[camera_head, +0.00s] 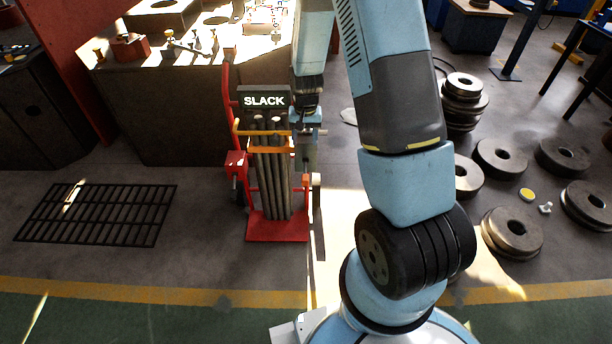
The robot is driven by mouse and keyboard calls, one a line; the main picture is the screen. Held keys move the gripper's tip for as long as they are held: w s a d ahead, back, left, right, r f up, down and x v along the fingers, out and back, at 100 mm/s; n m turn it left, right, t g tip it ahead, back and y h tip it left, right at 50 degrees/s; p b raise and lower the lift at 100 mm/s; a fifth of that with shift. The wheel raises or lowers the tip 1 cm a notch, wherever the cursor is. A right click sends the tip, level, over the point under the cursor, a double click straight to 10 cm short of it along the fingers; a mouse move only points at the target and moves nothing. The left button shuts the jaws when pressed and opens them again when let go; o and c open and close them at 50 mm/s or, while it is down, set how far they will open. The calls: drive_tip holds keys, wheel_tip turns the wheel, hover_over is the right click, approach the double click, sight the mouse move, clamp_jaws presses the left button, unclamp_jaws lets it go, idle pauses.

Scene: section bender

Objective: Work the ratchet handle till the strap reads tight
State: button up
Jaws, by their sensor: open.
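A red hand truck (277,228) stands upright left of my arm, carrying a bundle of grey bars (270,190). Orange straps (263,149) cross the front of the bundle. A dark sign (264,100) above the bars reads SLACK in white letters. My gripper (308,150) points down at the right side of the truck, close to the right end of the straps. It is open, and I see nothing held in it. The ratchet handle cannot be made out clearly; my gripper and wrist partly cover that side.
A workbench (170,110) with metal parts stands behind the truck. A black grate (98,214) lies on the floor at left. Several heavy rollers (512,232) lie or are stacked at right. The floor in front of the truck is clear up to a yellow line (150,293).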

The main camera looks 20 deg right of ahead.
hover_over(306, 178)
wheel_tip(306, 178, down, 5)
wheel_tip(306, 178, down, 13)
drive_tip(key=shift+w+a+f, duration=0.1)
drive_tip(key=shift+w, duration=0.05)
idle(0.6)
drive_tip(key=shift+c, duration=0.4)
clamp_jaws()
